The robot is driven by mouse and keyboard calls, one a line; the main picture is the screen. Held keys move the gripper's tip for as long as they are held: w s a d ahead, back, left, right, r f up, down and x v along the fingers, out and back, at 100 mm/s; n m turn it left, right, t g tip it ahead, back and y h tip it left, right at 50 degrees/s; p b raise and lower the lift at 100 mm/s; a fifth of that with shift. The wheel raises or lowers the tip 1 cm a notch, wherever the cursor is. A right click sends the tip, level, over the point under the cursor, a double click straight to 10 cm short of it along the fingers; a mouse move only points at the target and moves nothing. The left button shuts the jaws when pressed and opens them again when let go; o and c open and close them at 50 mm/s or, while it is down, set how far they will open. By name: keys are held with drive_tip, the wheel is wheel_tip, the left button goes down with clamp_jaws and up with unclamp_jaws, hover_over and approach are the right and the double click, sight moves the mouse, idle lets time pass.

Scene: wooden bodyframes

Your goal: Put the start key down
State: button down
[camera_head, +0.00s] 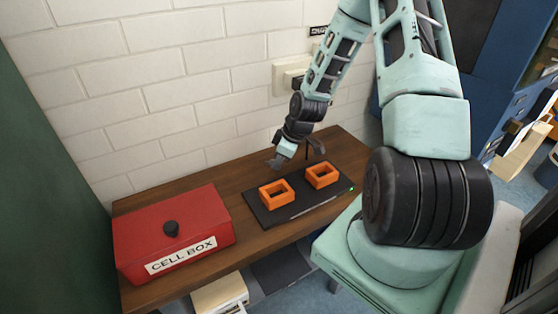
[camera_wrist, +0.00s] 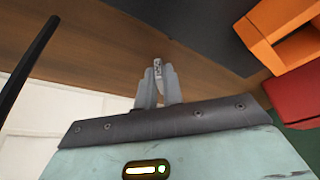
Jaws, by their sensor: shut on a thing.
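My gripper (camera_head: 278,163) is at the back of the wooden table, behind a black pad with two orange frames. In the wrist view my gripper (camera_wrist: 158,80) has its grey fingers close together. They are shut on a small silvery piece, the start key (camera_wrist: 157,66), whose end shows between the fingertips. The rest of the key is hidden by the fingers. In the head view I cannot make the key out. Brown wood lies beyond the fingertips in the wrist view, but I cannot tell whether the key touches it.
The black pad (camera_head: 271,217) carries a left orange frame (camera_head: 277,202) and a right orange frame (camera_head: 322,184). A red cell box (camera_head: 195,225) with a black knob stands at the left. A white brick wall (camera_head: 180,90) rises behind the table (camera_head: 235,182). Wood between box and pad is bare.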

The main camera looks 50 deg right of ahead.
drive_tip(key=shift+f, duration=0.2)
drive_tip(key=shift+f, duration=0.15)
drive_tip(key=c, duration=1.5)
unclamp_jaws()
drive_tip(key=shift+c, duration=0.2)
